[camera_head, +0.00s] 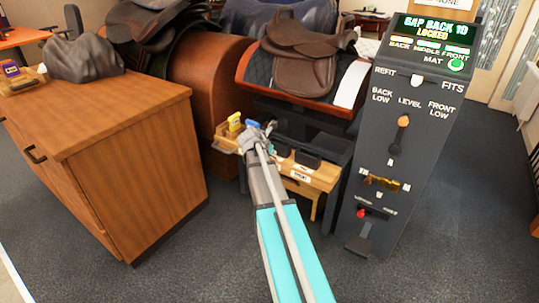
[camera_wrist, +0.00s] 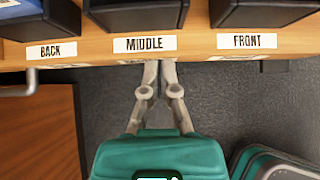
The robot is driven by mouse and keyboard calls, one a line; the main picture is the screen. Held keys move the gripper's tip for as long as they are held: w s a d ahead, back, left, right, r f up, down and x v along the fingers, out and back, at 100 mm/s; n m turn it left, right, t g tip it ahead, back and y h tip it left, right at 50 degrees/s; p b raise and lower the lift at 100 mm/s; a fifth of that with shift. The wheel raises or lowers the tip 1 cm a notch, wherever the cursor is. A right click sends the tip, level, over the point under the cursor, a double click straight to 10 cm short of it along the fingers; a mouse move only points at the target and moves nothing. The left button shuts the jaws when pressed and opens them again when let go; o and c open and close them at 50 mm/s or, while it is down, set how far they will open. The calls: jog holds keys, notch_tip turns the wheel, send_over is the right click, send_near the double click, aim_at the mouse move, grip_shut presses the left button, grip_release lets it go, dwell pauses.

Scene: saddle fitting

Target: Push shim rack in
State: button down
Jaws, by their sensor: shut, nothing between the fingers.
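The shim rack (camera_head: 322,179) is a light wooden shelf sticking out from the dark stand, below the saddle. In the wrist view its front edge (camera_wrist: 200,45) runs across the top, with white labels BACK, MIDDLE and FRONT. Dark blocks or bins stand behind the labels. My gripper (camera_wrist: 159,72) is shut and empty, its fingertips at the rack's front edge just below the MIDDLE label. I cannot tell whether they touch it. In the head view my gripper (camera_head: 262,138) and arm hide part of the rack.
A control post (camera_head: 405,150) stands right of the rack; its screen reads "LOCKED". A saddle (camera_head: 305,50) sits on the stand above. A wooden cabinet (camera_head: 110,140) is at left. A small wooden tray (camera_head: 226,143) with yellow and blue items lies beside the gripper. Carpet in front is clear.

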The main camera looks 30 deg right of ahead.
aim_at(281, 149)
jog(key=shift+w+d+f, duration=0.1)
jog(key=shift+w+d, duration=0.15)
jog(key=shift+d, duration=0.45)
jog(key=shift+w+d+f, duration=0.1)
jog(key=shift+w+d, duration=0.2)
jog(key=shift+d, duration=0.35)
jog(key=shift+w+d, duration=0.25)
jog(key=shift+d, duration=0.45)
jog(key=shift+d, duration=0.1)
jog(key=w+d, duration=0.5)
jog(key=d, duration=0.7)
jog(key=shift+w+d, duration=0.15)
jog(key=shift+d, duration=0.1)
jog(key=shift+d+r, duration=0.1)
jog(key=a, duration=0.1)
jog(key=s+a, duration=0.1)
jog(key=a, duration=0.1)
jog(key=s+a, duration=0.1)
jog(key=a, duration=0.1)
jog(key=shift+r+p, duration=0.2)
jog(key=shift+p, duration=0.15)
jog(key=p+v, duration=0.6)
jog(key=v, duration=0.3)
